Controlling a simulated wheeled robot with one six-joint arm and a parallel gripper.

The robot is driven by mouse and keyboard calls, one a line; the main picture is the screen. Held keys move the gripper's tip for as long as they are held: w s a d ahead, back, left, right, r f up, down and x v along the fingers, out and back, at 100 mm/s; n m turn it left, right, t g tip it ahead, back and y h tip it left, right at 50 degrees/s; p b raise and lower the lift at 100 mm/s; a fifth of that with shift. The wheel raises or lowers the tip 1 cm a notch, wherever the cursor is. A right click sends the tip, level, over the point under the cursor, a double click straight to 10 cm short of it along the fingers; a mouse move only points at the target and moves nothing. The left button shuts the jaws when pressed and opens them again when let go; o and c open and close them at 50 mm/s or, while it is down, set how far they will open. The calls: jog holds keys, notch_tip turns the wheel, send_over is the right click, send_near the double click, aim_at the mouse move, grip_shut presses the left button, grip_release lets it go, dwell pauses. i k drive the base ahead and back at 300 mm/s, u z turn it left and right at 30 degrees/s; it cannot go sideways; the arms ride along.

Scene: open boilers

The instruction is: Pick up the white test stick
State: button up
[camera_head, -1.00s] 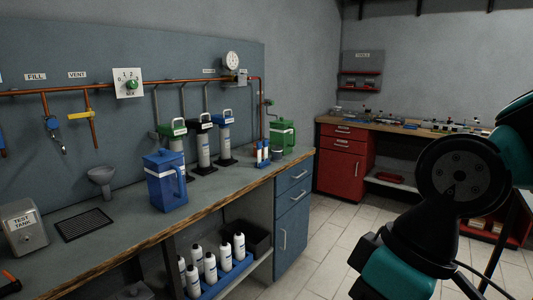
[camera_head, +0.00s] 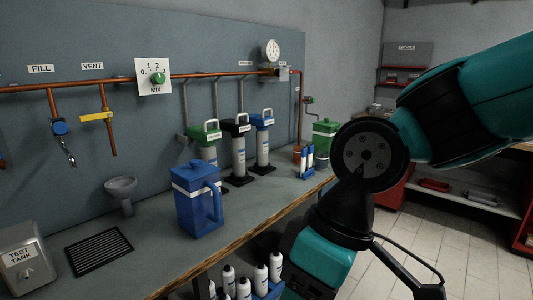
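I cannot pick out a white test stick for sure. A small group of upright blue-and-white sticks (camera_head: 307,163) stands at the far right end of the grey counter, beside a green container. They are too small to tell apart clearly. My teal and black arm fills the right side of the view, close to the camera and in front of the counter's right end.
On the counter (camera_head: 262,212) stand a blue jug (camera_head: 196,199), a grey funnel (camera_head: 121,190), a drain grate (camera_head: 97,250), a TEST TANK box (camera_head: 23,263) and several filter cylinders (camera_head: 238,155). White bottles (camera_head: 260,281) stand below. Tiled floor (camera_head: 455,255) shows at right.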

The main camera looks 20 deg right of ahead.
aim_at(311, 149)
jog(key=u, duration=0.05)
jog(key=i, duration=0.9)
jog(key=z, duration=0.8)
jog(key=i, duration=0.8)
jog(key=z, duration=0.2)
